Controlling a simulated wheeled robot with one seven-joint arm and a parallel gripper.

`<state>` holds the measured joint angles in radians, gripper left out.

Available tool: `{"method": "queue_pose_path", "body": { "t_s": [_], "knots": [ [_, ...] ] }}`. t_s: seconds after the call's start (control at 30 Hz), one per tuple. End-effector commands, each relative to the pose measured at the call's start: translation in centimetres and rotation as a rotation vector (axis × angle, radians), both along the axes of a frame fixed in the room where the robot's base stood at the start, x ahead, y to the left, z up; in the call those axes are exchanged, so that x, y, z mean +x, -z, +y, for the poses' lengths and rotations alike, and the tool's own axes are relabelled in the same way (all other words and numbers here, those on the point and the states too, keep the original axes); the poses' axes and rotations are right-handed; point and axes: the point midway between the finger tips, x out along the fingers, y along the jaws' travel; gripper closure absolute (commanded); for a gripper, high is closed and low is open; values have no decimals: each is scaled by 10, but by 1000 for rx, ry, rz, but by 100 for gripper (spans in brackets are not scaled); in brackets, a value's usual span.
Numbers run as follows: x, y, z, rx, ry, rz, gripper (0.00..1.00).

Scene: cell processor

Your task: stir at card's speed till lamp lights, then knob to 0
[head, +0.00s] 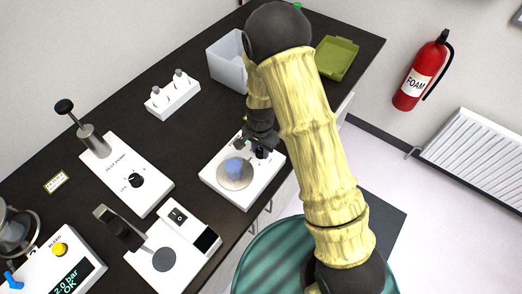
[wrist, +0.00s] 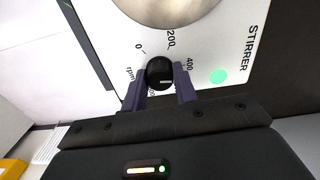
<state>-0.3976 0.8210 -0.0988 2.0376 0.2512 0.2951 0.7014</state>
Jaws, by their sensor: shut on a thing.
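The white stirrer (head: 270,178) stands on the dark bench, with a round grey plate (head: 235,182) and a small blue item (head: 233,165) on it. In the wrist view, the stirrer (wrist: 232,50) has a black knob (wrist: 160,70) among rpm marks; 0, 200 and 400 are legible and another is partly hidden. A short white mark shows on the knob, but I cannot tell its setting. The round lamp (wrist: 217,77) is bright green. My gripper (wrist: 160,84) is shut on the knob, one finger on each side. A small yellow-edged card (head: 55,182) lies at left; its text is unreadable.
A test pump (head: 125,170) and a white device with a grey disc (head: 163,258) stand left of the stirrer. A white rack (head: 172,98), a clear bin (head: 228,68) and a green tray (head: 336,58) stand farther back. The bench's front edge is close to the stirrer.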

Motion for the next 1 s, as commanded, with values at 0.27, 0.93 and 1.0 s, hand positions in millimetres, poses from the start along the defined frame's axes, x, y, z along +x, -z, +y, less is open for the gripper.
{"method": "queue_pose_path", "body": {
  "t_s": [0.27, 0.93, 1.0],
  "knots": [
    [2, 0, 0, 1, -260, -5, 94],
    [2, 0, 0, 0, -896, -6, 94],
    [2, -1, 0, 0, -963, -6, 94]
  ]
}}
